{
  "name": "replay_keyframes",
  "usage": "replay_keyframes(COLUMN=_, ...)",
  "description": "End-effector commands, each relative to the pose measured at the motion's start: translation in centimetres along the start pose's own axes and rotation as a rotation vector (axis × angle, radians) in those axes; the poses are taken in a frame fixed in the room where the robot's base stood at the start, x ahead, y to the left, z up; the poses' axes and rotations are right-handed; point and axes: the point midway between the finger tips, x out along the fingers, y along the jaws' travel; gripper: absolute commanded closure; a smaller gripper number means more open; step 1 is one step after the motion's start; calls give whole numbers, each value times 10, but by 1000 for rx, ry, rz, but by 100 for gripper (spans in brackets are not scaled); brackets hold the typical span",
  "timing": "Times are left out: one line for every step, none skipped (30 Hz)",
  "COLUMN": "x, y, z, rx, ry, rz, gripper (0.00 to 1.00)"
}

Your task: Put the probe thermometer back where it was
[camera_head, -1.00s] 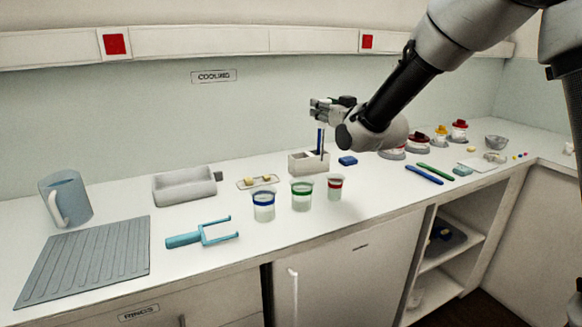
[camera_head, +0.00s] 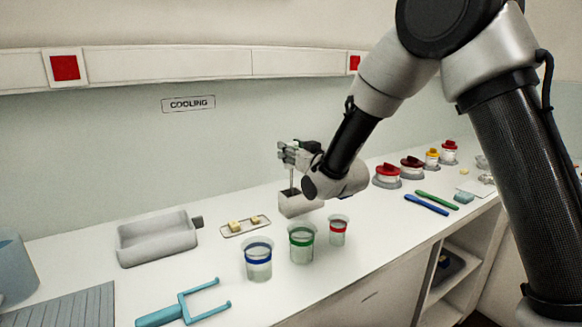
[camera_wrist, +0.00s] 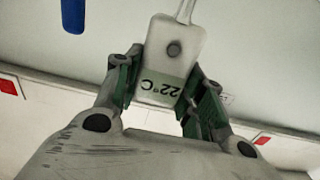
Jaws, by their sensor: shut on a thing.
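I cannot tell whether the tip is inside an opening. A blue rod (camera_wrist: 73,14) shows beside the stem in the wrist view.
Blue-, green- and red-banded beakers (camera_head: 257,260) stand in front of the holder. A small tray (camera_head: 246,226) and a grey basin (camera_head: 158,240) are to its left. Blue and green tools (camera_head: 427,205) lie to the right; lidded jars (camera_head: 387,175) stand behind.

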Motion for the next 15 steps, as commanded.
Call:
replay_keyframes(x=0, y=0, z=5, rx=0, ry=-1, rz=0, gripper=100)
replay_keyframes(x=0, y=0, z=8, rx=0, ry=-1, rz=0, gripper=100)
replay_keyframes(x=0, y=0, z=15, rx=0, ry=-3, rz=0, gripper=100)
replay_keyframes(x=0, y=0, z=20, rx=0, ry=-4, rz=0, gripper=100)
replay_keyframes(x=0, y=0, z=24, rx=0, ry=-3, rz=0, gripper=100)
replay_keyframes(x=0, y=0, z=30, rx=0, ry=-4, rz=0, gripper=100)
replay_keyframes(x=0, y=0, z=34, rx=0, ry=-3, rz=0, gripper=100)
replay_keyframes(x=0, y=0, z=35, rx=0, ry=0, rz=0, gripper=100)
replay_keyframes(x=0, y=0, z=36, rx=0, ry=1, rz=0, gripper=100)
replay_keyframes(x=0, y=0, z=36, rx=0, ry=1, rz=0, gripper=100)
replay_keyframes(x=0, y=0, z=36, rx=0, ry=2, rz=0, gripper=100)
replay_keyframes(x=0, y=0, z=35, rx=0, ry=2, rz=0, gripper=100)
replay_keyframes(x=0, y=0, z=35, rx=0, ry=2, rz=0, gripper=100)
replay_keyframes(x=0, y=0, z=35, rx=0, ry=2, rz=0, gripper=100)
replay_keyframes(x=0, y=0, z=36, rx=0, ry=1, rz=0, gripper=100)
